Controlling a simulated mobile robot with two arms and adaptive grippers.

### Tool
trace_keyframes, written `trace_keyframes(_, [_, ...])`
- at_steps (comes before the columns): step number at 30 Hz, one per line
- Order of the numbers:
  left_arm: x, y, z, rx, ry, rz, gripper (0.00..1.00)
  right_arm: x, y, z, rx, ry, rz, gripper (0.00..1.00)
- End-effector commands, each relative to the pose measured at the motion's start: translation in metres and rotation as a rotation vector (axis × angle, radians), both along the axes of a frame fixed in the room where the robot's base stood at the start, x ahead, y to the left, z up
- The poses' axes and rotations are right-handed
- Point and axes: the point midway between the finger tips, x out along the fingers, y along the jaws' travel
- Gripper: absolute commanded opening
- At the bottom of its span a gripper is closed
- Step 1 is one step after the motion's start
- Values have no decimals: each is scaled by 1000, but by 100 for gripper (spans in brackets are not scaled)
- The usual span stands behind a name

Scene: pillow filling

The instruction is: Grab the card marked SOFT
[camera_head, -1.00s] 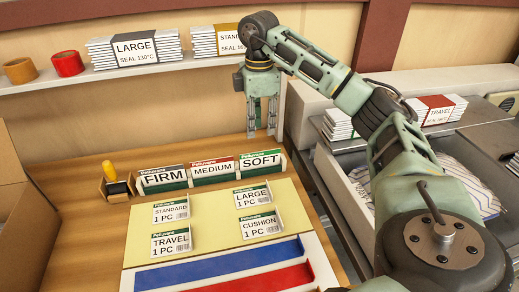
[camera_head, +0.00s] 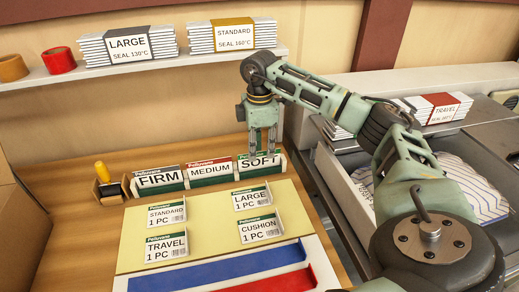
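The SOFT card (camera_head: 259,164) is white with a green top band and stands upright at the right end of a green holder. The MEDIUM card (camera_head: 210,170) and the FIRM card (camera_head: 157,179) stand to its left. My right gripper (camera_head: 263,148) points down at the top edge of the SOFT card, its fingers apart and partly covering the green band. I cannot tell whether the fingers touch the card. My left gripper is not in view.
A yellow mat (camera_head: 205,220) with several small cards lies in front of the holder. Blue (camera_head: 215,267) and red trays are nearer. A yellow-handled tool (camera_head: 102,172) stands left of the holder. A shelf (camera_head: 70,80) with card stacks runs behind; a grey machine is at right.

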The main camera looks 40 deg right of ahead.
Motion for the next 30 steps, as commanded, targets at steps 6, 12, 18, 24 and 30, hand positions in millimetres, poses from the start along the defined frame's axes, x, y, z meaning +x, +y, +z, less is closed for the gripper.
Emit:
trace_keyframes(6, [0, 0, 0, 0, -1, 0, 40, 0, 0, -1, 0, -1, 0, 23])
trace_keyframes(12, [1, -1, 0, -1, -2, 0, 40, 0, 0, 0, 0, 0, 0, 6])
trace_keyframes(18, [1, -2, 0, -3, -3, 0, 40, 0, 0, 0, 1, 0, 0, 0])
trace_keyframes(24, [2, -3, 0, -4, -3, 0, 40, 0, 0, 0, 1, 0, 0, 0])
trace_keyframes(30, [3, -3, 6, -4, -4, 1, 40, 0, 0, 6, 1, 0, 0, 0])
